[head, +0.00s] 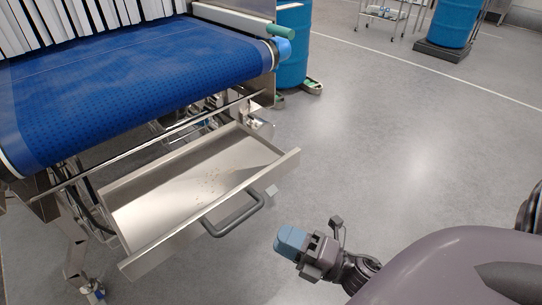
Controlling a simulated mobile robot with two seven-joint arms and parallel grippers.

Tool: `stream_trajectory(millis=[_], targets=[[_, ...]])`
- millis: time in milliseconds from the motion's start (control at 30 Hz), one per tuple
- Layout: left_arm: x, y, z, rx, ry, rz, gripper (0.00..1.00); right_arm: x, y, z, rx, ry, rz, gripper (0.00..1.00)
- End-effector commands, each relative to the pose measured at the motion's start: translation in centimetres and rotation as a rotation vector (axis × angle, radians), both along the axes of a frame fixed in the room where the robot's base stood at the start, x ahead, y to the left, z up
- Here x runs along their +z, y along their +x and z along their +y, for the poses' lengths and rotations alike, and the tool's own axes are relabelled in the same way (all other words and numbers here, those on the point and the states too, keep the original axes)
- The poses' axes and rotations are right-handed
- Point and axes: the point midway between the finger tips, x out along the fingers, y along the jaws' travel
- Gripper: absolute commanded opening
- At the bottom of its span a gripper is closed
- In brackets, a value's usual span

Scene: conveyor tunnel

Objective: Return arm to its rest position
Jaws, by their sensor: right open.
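My right gripper (291,242) hangs in free air at the lower middle of the head view, with blue-grey fingers pointing left. It is open and holds nothing that I can see. It is to the right of the dark handle (236,213) of a pulled-out steel drawer (150,205) and apart from it. My left gripper is not in view.
A blue conveyor belt (130,85) with white strip curtains (70,20) stands above the drawer. Small brown crumbs lie in the drawer. Blue drums (293,45) stand behind, with a wire cart (385,14) at the back. The grey floor on the right is clear.

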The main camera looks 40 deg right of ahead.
Motion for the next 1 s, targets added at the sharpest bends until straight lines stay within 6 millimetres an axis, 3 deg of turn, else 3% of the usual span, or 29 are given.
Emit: stream_trajectory(millis=[733,867,1000], targets=[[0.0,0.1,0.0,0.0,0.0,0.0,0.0,0.1,-0.4,-0.3,-0.008,0.013,0.004,0.42],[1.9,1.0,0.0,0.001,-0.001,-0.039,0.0,1.5,-0.5,-1.2,-0.064,0.127,0.046,0.42],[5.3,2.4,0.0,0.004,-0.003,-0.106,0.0,2.8,-1.2,-3.1,-0.189,0.407,0.177,0.42]])
